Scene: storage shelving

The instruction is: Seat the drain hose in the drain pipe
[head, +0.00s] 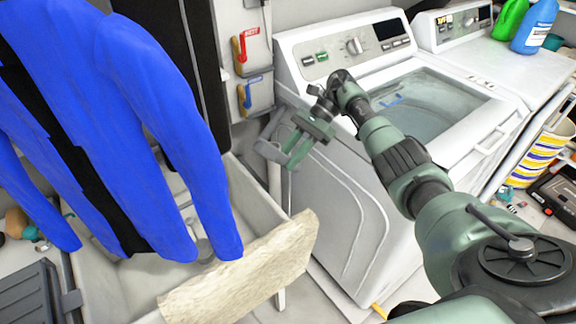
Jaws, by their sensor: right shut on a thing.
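My right gripper (283,154) is at the left side of the washing machine, its green jaws pointing down and left. It is shut on what looks like the grey drain hose (272,123), which shows only in part between the washer and the wall. A pale upright pipe (275,183), probably the drain pipe, stands just below the jaws, partly hidden by the sink edge. I cannot tell whether the hose end touches the pipe or is inside it. My left gripper is not in view.
The white washing machine (345,215) stands right of the pipe, with a dryer (490,60) beyond. A utility sink (255,193) with a cloth (245,275) over its rim is at lower left. A blue garment (130,110) hangs above it. Valve boxes (250,50) are on the wall.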

